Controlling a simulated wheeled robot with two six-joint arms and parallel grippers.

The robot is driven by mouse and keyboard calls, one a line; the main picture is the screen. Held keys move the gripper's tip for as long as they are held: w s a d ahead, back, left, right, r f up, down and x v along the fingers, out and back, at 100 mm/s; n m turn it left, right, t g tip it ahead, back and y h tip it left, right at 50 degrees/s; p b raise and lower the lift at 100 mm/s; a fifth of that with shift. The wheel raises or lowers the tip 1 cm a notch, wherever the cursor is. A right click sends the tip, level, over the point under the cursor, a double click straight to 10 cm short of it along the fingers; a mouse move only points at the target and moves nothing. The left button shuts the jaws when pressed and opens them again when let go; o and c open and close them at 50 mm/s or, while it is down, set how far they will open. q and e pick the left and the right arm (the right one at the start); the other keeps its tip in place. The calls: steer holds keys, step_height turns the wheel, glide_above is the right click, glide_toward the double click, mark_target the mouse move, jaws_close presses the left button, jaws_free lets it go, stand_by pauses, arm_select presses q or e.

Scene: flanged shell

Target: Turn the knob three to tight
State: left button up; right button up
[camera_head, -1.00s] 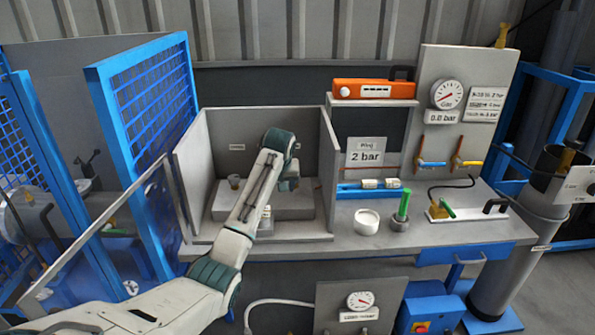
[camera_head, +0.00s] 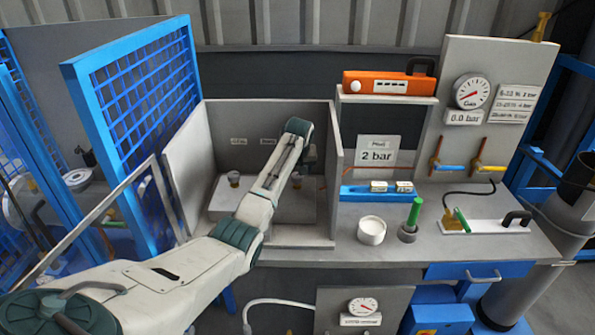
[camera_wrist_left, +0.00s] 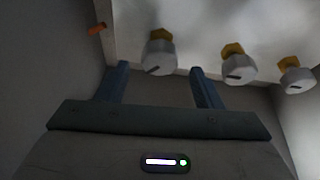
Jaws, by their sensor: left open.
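Three grey knobs on brass stems show in the left wrist view: a left one (camera_wrist_left: 160,55), a middle one (camera_wrist_left: 238,66) and a right one (camera_wrist_left: 295,76). Each has a dark mark on its face. Which is knob three I cannot tell. My left gripper (camera_wrist_left: 160,82) is open and empty, with the left knob nearest, ahead of the gap between its fingers and not gripped. In the head view my left arm reaches into the grey booth (camera_head: 225,125), its wrist hiding the gripper. My right gripper is out of view.
The booth's side walls and a blue mesh gate (camera_head: 148,100) flank my left arm. To the right, the bench holds a white cup (camera_head: 372,231), a green-handled tool (camera_head: 413,214) and a black-handled plate (camera_head: 485,227). A gauge (camera_head: 471,92) hangs above, labelled 0.0 bar.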

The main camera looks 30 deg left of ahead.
arm_select(q)
steer(key=x, duration=0.2)
steer(key=shift+w+a+f, duration=0.1)
steer(key=shift+w+f, duration=0.05)
steer(key=shift+f, duration=0.25)
steer(key=shift+c, duration=1.2)
steer(key=c, duration=0.7)
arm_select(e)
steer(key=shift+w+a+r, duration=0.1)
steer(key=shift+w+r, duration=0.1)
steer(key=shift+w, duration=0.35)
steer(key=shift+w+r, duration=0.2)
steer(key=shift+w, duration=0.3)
